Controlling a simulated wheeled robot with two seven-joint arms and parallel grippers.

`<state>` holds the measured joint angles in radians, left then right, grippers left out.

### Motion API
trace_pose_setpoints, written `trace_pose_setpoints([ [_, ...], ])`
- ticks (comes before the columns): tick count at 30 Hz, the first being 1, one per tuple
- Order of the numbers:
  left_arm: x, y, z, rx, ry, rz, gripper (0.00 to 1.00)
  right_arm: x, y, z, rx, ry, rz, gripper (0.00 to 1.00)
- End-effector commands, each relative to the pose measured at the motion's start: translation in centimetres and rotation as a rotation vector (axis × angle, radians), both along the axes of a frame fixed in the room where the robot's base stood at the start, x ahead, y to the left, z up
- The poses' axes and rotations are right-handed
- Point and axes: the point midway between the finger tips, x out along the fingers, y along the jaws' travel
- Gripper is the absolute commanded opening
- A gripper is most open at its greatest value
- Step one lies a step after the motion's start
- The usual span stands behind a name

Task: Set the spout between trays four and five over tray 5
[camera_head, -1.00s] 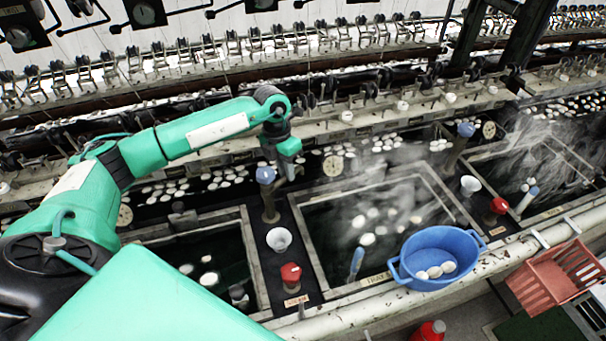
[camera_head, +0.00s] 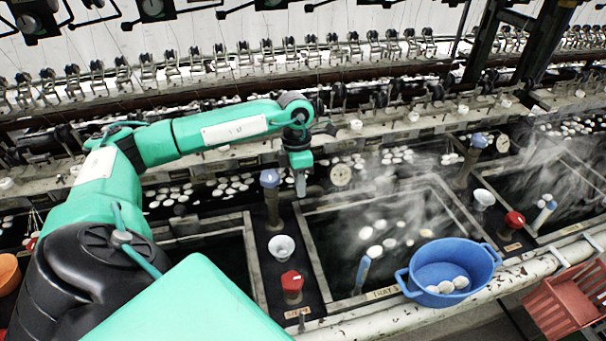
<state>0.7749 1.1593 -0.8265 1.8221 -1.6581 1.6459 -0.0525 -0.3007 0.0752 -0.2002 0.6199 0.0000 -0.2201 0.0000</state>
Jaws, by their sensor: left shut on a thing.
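The spout (camera_head: 272,208) is a brown upright pipe with a blue top, standing on the dark strip between two trays. My left gripper (camera_head: 301,184) points down just right of its blue top and is shut on the spout. The part between the fingers is small and mostly hidden. The tray on the right (camera_head: 318,262) has a pale rim, dark water, floating white cocoons and steam. Its label starts "TRAY", but I cannot read the number. The tray on the left (camera_head: 247,262) is partly hidden by my arm. My right gripper is not in view.
A white funnel-like cup (camera_head: 281,248) and a red-capped knob (camera_head: 292,284) stand on the strip in front of the spout. A blue basin (camera_head: 420,272) with white cocoons sits at the right tray's front edge. A red crate (camera_head: 565,305) is at the lower right.

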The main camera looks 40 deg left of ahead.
Motion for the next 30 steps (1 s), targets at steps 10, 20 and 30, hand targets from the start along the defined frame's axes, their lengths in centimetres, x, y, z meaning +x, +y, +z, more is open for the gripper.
trace_pose_setpoints([
  [10, 0.0, -0.1, 0.1, -0.001, -0.002, -0.006, 0.0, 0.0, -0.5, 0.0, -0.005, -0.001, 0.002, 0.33],
  [20, 0.0, 0.0, 0.0, -0.001, 0.0, -0.004, 0.38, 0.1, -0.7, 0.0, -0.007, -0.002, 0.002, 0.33],
  [30, 0.5, 0.5, 3.3, 0.0, -0.006, -0.003, 0.38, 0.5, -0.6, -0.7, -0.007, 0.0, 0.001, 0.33],
])
